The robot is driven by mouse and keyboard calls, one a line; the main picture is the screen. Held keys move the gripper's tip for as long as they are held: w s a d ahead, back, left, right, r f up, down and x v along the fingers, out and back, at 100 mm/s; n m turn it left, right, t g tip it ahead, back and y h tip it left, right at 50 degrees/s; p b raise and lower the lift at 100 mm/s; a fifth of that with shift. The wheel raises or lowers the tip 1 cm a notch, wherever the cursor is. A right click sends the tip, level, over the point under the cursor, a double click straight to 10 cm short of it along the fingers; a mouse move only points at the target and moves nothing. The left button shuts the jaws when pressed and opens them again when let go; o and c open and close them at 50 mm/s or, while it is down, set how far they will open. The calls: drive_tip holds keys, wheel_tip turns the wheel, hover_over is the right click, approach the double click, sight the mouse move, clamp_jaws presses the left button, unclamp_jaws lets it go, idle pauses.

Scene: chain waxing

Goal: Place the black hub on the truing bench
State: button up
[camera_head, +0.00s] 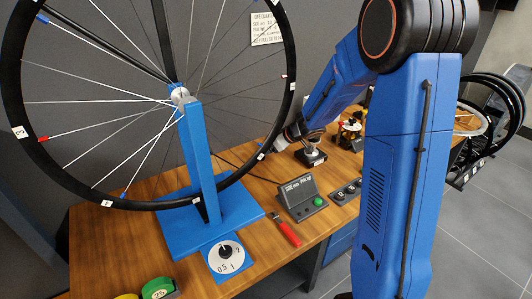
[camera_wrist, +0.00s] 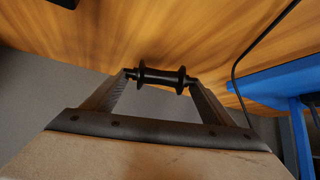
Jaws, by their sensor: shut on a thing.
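The black hub (camera_wrist: 161,77) is a small spool with two flanges. It lies crosswise between the fingertips of my gripper (camera_wrist: 160,79) in the wrist view, and the jaws are shut on its two ends. The wooden truing bench (camera_head: 95,250) fills the lower left of the head view; its wood also shows behind the hub in the wrist view (camera_wrist: 180,35). Whether the hub touches the wood cannot be told. In the head view my gripper (camera_head: 284,142) is over the bench's back right part, mostly hidden, and the hub cannot be made out there.
A blue truing stand (camera_head: 203,160) holds a large spoked wheel (camera_head: 20,100) at the left. A grey box with a green button (camera_head: 299,194), a red-handled tool (camera_head: 287,230) and a dial plate (camera_head: 226,258) lie in front. A black cable (camera_wrist: 236,70) runs beside my gripper.

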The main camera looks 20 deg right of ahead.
drive_tip(key=shift+f, duration=0.7)
drive_tip(key=shift+f, duration=0.1)
drive_tip(key=o, duration=1.1)
